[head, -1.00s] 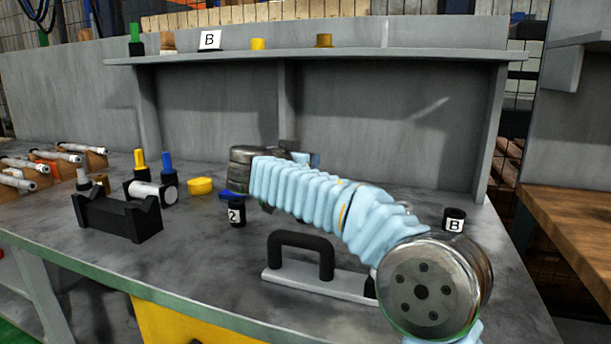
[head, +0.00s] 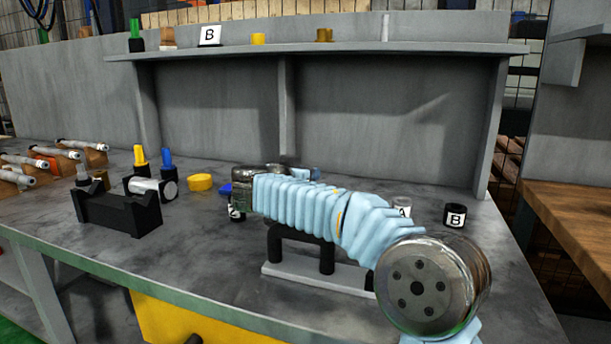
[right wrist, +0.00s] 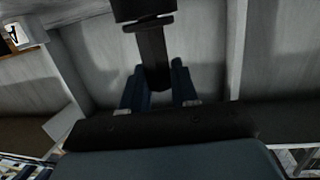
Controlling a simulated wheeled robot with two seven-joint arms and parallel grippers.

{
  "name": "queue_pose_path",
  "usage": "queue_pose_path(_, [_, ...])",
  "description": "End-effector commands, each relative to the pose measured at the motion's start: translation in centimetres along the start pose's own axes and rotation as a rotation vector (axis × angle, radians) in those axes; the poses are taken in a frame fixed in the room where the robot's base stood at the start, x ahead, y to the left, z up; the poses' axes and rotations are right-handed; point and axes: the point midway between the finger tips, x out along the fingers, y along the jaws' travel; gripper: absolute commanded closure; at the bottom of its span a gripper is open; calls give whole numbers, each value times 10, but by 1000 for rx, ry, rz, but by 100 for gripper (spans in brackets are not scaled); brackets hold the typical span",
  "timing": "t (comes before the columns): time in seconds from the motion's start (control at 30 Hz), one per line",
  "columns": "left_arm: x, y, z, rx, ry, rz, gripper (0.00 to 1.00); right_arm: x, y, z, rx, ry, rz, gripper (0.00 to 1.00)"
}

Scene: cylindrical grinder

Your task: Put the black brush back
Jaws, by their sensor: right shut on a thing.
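In the right wrist view my right gripper (right wrist: 157,75) is shut, its two bluish fingers on either side of a dark upright handle. That handle widens into a black block at the top edge of the picture; I take it to be the black brush (right wrist: 140,10). In the head view my right arm in its pale blue sleeve crosses the bench. The right gripper and the brush are mostly hidden there behind the wrist. My left gripper is not in view.
A grey shelf (head: 220,56) with a "B" card (head: 210,35) runs behind the bench. A black handle on a pale base (head: 330,277) lies below my arm.

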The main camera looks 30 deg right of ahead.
Motion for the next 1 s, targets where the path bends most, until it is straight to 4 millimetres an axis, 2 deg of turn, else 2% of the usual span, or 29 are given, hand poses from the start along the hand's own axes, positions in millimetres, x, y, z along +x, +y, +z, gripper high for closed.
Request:
queue_pose_path(0.13, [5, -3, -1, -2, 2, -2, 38, 1, 0, 4, 0, 0, 0, 100])
queue_pose_path(0.17, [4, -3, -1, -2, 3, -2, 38, 0, 0, 3, 0, 0, 0, 68])
queue_pose_path(0.3, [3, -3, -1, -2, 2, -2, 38, 0, 0, 2, 0, 0, 0, 47])
queue_pose_path(0.6, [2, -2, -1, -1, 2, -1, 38, 0, 0, 1, 0, 0, 0, 46])
queue_pose_path(0.8, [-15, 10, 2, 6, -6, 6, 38, -4, 0, -12, 0, -1, -1, 46])
queue_pose_path(0.83, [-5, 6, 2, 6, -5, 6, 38, -12, -1, -5, 2, 0, -5, 46])
queue_pose_path(1.0, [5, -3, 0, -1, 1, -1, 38, -56, -1, -4, 2, 0, -6, 46])
